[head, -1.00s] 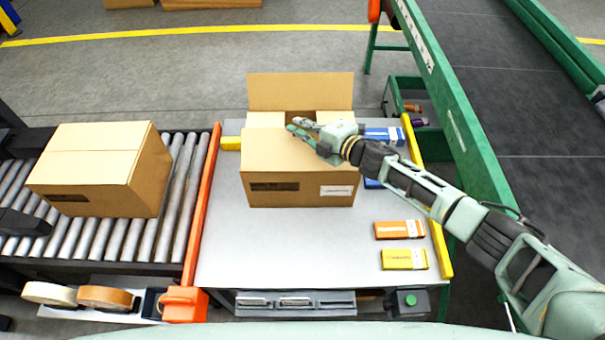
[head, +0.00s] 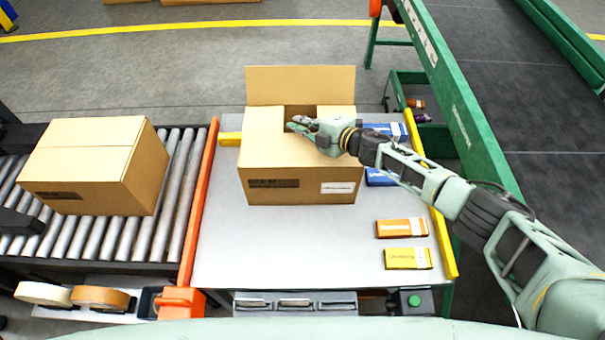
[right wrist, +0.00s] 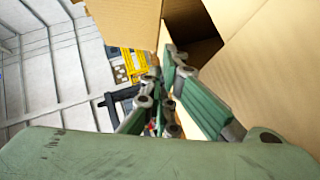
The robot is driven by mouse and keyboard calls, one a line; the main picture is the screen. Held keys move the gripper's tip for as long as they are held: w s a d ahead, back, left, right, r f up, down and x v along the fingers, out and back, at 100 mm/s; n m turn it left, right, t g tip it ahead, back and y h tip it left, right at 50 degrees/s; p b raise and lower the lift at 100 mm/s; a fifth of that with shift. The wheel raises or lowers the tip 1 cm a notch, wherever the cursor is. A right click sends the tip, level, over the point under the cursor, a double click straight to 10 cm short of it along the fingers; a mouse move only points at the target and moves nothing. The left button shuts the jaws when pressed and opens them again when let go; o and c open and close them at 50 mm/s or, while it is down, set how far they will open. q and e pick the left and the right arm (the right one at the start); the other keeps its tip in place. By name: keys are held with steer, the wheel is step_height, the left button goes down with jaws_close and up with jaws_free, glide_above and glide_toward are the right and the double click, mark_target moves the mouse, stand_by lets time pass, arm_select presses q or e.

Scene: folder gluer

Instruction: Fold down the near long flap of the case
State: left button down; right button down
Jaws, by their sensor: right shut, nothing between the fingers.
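The open case (head: 272,192) stands on the grey worktable with a dark label and a white label on its front. Its far long flap (head: 300,84) stands up. The near long flap (head: 270,152) leans inward over the opening; its exact angle is hard to tell. The short side flaps are folded in, with a dark gap between them. My right gripper (head: 293,125) is shut and empty, over the near flap's inner edge; contact is unclear. In the right wrist view, its fingers (right wrist: 168,95) are beside cardboard panels (right wrist: 265,65). My left gripper is out of view.
A closed carton (head: 90,165) sits on the roller conveyor at left. Blue boxes (head: 383,177), an orange box (head: 402,228) and a yellow box (head: 408,258) lie to the right of the case. The worktable (head: 290,250) is bare in front.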

stand_by(0.4)
steer(key=shift+r+p, duration=0.55)
steer(key=r+p, duration=0.4)
steer(key=shift+d, duration=0.2)
steer(key=d+r+b, duration=0.1)
steer(key=d+r, duration=0.5)
steer(key=shift+d, duration=0.3)
stand_by(0.5)
